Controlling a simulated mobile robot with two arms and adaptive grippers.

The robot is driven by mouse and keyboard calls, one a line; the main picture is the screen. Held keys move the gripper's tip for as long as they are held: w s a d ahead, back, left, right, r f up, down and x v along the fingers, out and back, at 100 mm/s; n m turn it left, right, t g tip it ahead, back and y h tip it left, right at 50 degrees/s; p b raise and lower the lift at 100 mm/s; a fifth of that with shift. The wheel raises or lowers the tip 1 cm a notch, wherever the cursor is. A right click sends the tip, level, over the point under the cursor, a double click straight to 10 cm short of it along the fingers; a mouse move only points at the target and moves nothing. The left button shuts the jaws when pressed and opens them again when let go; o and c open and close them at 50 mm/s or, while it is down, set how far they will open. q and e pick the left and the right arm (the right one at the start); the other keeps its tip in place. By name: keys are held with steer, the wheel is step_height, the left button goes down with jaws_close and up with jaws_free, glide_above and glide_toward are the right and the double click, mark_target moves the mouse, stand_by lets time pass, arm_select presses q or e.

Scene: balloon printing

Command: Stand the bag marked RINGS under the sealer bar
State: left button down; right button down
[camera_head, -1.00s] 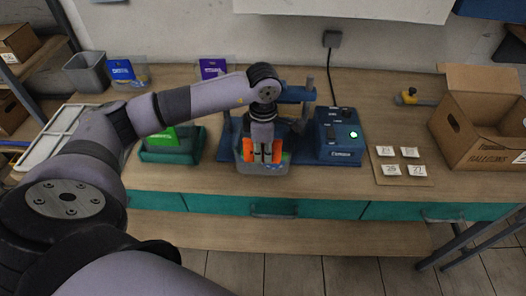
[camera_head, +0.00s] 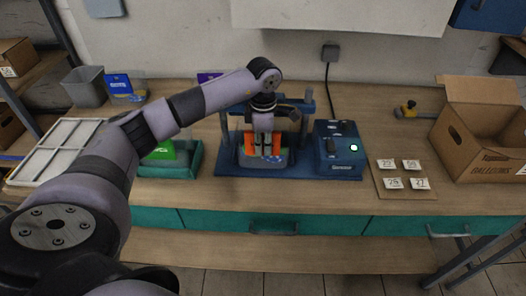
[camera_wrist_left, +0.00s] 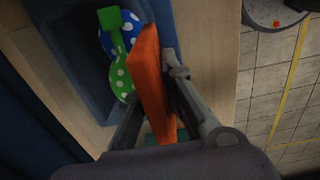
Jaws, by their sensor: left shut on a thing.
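My left gripper (camera_head: 264,150) is shut on a clear bag with an orange header (camera_head: 249,142), with green and blue pieces showing in its lower part. Its lettering cannot be read. The bag is upright, at the front of the blue sealer (camera_head: 222,150), low over its base plate; I cannot tell whether it touches. My arm hides much of the sealer bar. In the left wrist view the orange header (camera_wrist_left: 153,80) is between the fingers (camera_wrist_left: 165,110), beside blue and green dotted pieces (camera_wrist_left: 118,45). My right gripper is not in view.
The sealer's control box (camera_head: 338,145) with a lit green button stands right of the bag. A teal tray (camera_head: 168,172) holds a green-header bag. Blue (camera_head: 118,84) and purple (camera_head: 209,77) bags stand behind. Tagged cards (camera_head: 405,175) and a cardboard box (camera_head: 478,150) are right.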

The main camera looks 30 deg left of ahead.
arm_select(q)
steer(key=shift+w+a, duration=0.1)
steer(key=shift+w, duration=0.1)
steer(key=c, duration=1.7)
jaws_free()
steer(key=shift+o, duration=0.5)
step_height(320, 180, up, 7)
steer(key=s+d+p, duration=0.1)
steer(key=s+p, duration=0.1)
steer(key=p, duration=0.3)
steer(key=shift+s+d, duration=0.3)
steer(key=shift+s, duration=0.05)
